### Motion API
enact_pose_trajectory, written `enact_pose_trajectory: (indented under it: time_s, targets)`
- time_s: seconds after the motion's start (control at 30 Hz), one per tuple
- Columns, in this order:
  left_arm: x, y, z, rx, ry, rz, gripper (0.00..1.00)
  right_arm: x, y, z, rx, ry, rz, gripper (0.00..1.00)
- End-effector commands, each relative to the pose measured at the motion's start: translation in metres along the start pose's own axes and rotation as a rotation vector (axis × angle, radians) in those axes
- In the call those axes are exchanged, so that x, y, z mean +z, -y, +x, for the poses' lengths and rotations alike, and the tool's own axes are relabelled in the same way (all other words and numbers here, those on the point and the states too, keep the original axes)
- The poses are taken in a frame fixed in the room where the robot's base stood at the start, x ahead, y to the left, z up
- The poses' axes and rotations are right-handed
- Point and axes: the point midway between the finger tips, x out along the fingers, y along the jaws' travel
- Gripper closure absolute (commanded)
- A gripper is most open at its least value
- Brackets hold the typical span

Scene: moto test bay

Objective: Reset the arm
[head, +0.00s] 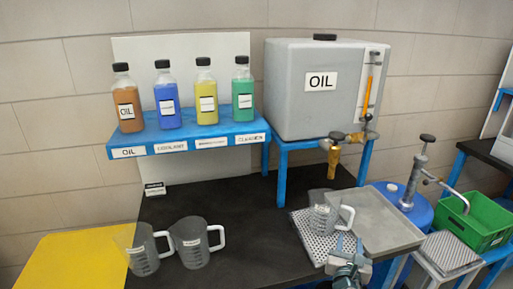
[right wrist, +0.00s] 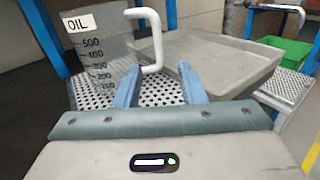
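My right gripper (head: 347,248) is at the front edge of the black bench, just in front of a clear measuring jug (head: 321,214). In the right wrist view its two blue fingers (right wrist: 160,82) are apart with nothing gripped between them. The jug, labelled OIL, also shows in the right wrist view (right wrist: 98,55). It stands upright on a perforated metal grate (head: 303,238). Its white handle (right wrist: 152,38) is beyond the fingertips; I cannot tell whether they touch it. My left gripper is not in view.
A grey oil tank (head: 300,95) with a brass tap (head: 334,158) stands behind the jug. A grey tray (head: 378,222) is close right of the gripper. Two empty jugs (head: 192,243) stand left. Several bottles line a blue shelf (head: 190,137). A green crate (head: 478,222) is at right.

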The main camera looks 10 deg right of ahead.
Motion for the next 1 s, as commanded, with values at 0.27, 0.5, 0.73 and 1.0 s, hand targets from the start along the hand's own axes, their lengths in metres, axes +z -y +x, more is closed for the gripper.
enact_pose_trajectory:
  time_s: [0.27,0.5,0.73,1.0]
  targets:
    - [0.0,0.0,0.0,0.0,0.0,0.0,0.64,-0.038,0.035,-0.046,-0.132,-0.193,0.57,0.64]
    - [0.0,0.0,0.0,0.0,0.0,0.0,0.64,-0.083,0.064,-0.122,-0.44,-0.418,1.279,0.64]
    - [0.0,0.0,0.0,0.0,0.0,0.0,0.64,-0.11,0.074,-0.203,-0.857,-0.549,1.79,0.64]
    - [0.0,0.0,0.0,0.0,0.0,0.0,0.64,-0.117,0.078,-0.268,-1.237,-0.573,2.052,0.64]
